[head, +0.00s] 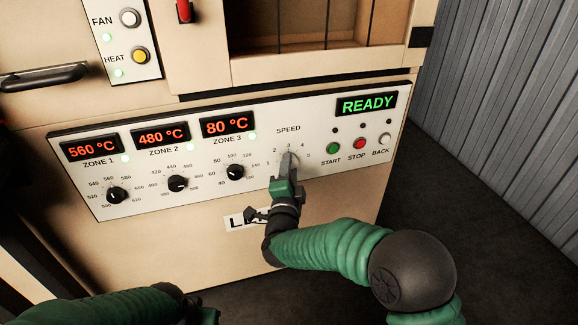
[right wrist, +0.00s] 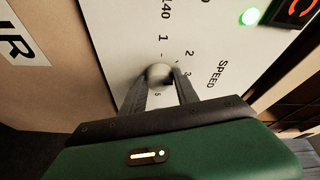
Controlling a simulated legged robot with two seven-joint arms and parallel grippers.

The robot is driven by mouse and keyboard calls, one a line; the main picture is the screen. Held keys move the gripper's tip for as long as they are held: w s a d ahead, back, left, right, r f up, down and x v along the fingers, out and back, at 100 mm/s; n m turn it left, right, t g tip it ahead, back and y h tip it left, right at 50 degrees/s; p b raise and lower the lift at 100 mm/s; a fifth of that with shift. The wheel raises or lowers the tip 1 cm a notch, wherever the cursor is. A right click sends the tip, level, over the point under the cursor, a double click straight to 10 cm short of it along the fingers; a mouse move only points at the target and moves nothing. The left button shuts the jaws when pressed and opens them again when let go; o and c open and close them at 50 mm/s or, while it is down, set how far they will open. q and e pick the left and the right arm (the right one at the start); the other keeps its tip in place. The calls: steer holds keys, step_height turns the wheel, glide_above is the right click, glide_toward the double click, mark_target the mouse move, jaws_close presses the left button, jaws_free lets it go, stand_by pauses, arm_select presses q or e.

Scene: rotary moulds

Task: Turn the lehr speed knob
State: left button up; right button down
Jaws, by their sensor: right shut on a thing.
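The lehr speed knob (right wrist: 159,73) is a pale round knob under the SPEED label on the white control panel (head: 255,185). In the right wrist view it sits between the two fingers of my right gripper (right wrist: 162,85), which is shut on it. In the head view my right gripper (head: 288,165) covers most of the knob, and the scale from 1 to 5 shows around it. The knob's pointer cannot be made out. My left arm shows at the bottom left of the head view, and its gripper's fingers are not in view.
Three black zone knobs, such as the zone 3 knob (head: 236,172), sit left of my right gripper. START, STOP (head: 359,144) and BACK buttons lie to its right below a green READY display (head: 366,104). A handle (head: 45,77) sticks out at the upper left.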

steer(key=shift+d+f+m, duration=0.15)
steer(key=shift+m, duration=0.25)
steer(key=c, duration=0.9)
jaws_free()
steer(key=shift+s, duration=0.1)
steer(key=s+p, duration=0.1)
steer(key=s, duration=0.4)
steer(key=s+a+p, duration=0.1)
steer(key=s+p, duration=0.1)
steer(key=s, duration=0.4)
steer(key=s+p, duration=0.2)
steer(key=s, duration=0.3)
steer(key=shift+s+a+f, duration=0.1)
steer(key=shift+s+a, duration=0.05)
steer(key=shift+s, duration=0.15)
